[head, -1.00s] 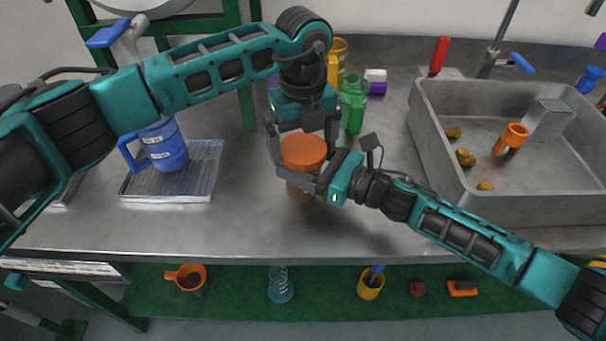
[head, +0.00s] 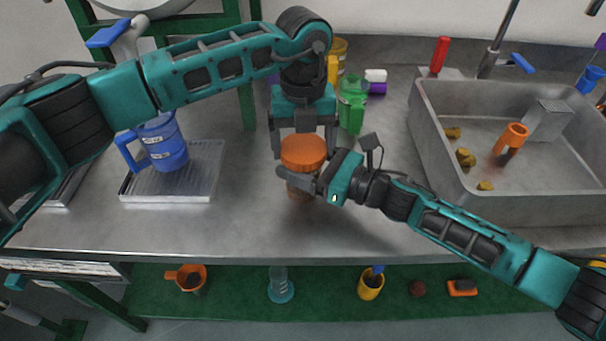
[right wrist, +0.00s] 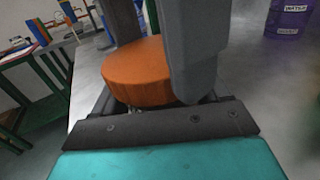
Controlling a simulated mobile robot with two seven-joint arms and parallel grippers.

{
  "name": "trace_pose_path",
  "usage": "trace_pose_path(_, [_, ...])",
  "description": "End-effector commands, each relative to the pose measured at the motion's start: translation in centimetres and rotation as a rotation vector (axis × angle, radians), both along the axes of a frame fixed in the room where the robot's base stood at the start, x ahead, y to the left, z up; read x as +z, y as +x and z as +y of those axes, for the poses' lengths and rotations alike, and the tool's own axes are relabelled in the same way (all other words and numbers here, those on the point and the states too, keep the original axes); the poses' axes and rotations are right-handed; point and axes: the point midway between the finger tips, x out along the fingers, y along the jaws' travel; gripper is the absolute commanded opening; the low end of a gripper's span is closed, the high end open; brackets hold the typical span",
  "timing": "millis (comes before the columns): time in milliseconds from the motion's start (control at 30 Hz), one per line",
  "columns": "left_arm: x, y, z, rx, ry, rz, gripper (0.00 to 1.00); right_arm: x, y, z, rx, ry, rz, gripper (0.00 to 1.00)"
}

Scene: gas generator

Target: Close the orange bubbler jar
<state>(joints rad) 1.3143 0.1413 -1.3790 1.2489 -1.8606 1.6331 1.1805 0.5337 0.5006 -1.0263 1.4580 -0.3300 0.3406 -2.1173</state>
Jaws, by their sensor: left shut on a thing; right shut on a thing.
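The orange bubbler jar (head: 299,194) stands upright on the steel counter. Its orange lid (head: 303,151) is on top, and the lid also shows in the right wrist view (right wrist: 138,72). My left gripper (head: 304,143) points down from above and is shut on the lid, one finger at each side. Its dark fingers also show in the right wrist view. My right gripper (head: 303,182) comes in from the right and is shut on the jar body just below the lid. Most of the jar body is hidden by the right gripper. I cannot tell how tightly the lid sits.
A metal sink (head: 480,205) with an orange cup (head: 511,138) is at right. A green bottle (head: 352,104) stands close behind the grippers. A blue mug (head: 160,142) stands on a metal tray (head: 205,170) at left. The counter in front of the jar is clear.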

Motion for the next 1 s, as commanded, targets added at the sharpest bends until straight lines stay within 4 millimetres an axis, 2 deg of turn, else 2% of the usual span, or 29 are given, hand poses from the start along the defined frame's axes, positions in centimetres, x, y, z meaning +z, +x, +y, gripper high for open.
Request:
trace_pose_path(167, [0.1, 0.0, -0.1, 0.001, -0.002, -0.001, 0.50, 0.0, 0.0, 0.0, 0.001, 0.000, 0.000, 0.00])
trace_pose_path(200, [0.1, 0.0, -0.1, 0.001, -0.002, -0.001, 0.89, 0.0, 0.0, 0.0, 0.001, 0.000, 0.000, 0.00])
trace_pose_path(333, [0.1, 0.0, -0.1, 0.002, -0.002, -0.001, 1.00, 0.0, 0.0, 0.0, 0.001, 0.000, 0.000, 0.00])
trace_pose_path(667, [0.5, 0.0, -0.1, 0.002, -0.004, -0.002, 1.00, 0.0, -0.1, 0.1, 0.002, 0.000, 0.000, 0.00])
trace_pose_path(1000, [4.5, 0.0, -0.1, 0.003, -0.003, -0.002, 1.00, 0.0, -0.1, 0.1, 0.001, 0.000, 0.000, 0.00])
